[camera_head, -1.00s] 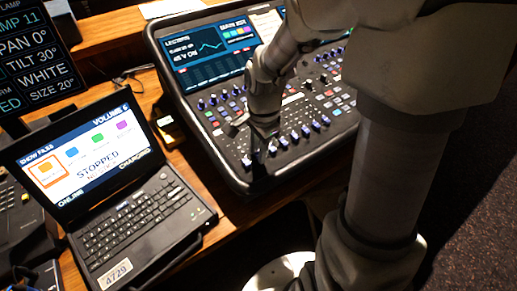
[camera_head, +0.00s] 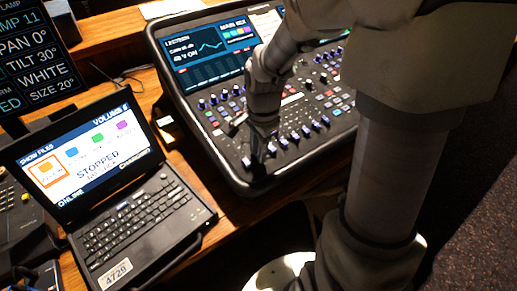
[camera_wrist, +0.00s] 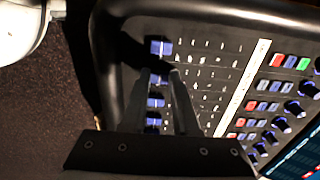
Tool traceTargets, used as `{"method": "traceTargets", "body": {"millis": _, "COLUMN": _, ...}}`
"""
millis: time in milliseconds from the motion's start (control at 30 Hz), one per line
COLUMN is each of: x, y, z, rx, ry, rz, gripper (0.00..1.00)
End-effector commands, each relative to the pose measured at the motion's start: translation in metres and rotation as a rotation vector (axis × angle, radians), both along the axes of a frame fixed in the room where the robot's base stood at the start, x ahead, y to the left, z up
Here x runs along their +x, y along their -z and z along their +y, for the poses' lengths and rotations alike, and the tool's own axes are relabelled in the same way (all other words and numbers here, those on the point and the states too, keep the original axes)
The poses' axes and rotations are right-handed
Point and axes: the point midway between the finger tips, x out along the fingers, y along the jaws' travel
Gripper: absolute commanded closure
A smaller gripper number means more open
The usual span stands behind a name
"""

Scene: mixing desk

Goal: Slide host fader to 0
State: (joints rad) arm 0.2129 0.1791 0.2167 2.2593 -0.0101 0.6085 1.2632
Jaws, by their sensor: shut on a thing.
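The mixing desk (camera_head: 225,172) is a dark console with a row of blue fader caps along its near edge. My gripper (camera_head: 258,172) reaches down onto this row near the desk's front left corner. In the wrist view my gripper (camera_wrist: 161,74) has its two dark fingers close together, shut on a blue fader cap (camera_wrist: 157,80), which is partly hidden between them. Another blue cap with a white line (camera_wrist: 161,47) stands free beyond the fingertips. The channel labels are too small to read, so I cannot tell which fader is the host's.
An open laptop (camera_head: 135,215) stands left of the desk. A dark monitor (camera_head: 35,60) is at the upper left. Rows of knobs and coloured buttons (camera_wrist: 290,62) lie farther up the desk. Raised neighbouring caps are close on both sides of my fingers.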

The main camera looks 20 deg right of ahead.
Motion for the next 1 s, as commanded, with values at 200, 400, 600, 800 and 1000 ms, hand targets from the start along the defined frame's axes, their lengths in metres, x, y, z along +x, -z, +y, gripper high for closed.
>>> {"method": "traceTargets", "body": {"millis": 200, "x": 0.034, "y": -0.004, "z": 0.011, "rx": 0.002, "ry": -0.003, "rz": -0.003, "gripper": 1.0}}
{"method": "traceTargets", "body": {"millis": 400, "x": 0.063, "y": -0.008, "z": 0.02, "rx": 0.001, "ry": -0.001, "rz": -0.002, "gripper": 1.0}}
{"method": "traceTargets", "body": {"millis": 600, "x": 0.07, "y": -0.009, "z": 0.022, "rx": 0.0, "ry": -0.001, "rz": -0.002, "gripper": 1.0}}
{"method": "traceTargets", "body": {"millis": 800, "x": 0.07, "y": -0.008, "z": 0.022, "rx": 0.0, "ry": 0.0, "rz": -0.002, "gripper": 1.0}}
{"method": "traceTargets", "body": {"millis": 1000, "x": 0.07, "y": -0.008, "z": 0.022, "rx": 0.0, "ry": 0.0, "rz": -0.002, "gripper": 0.4}}
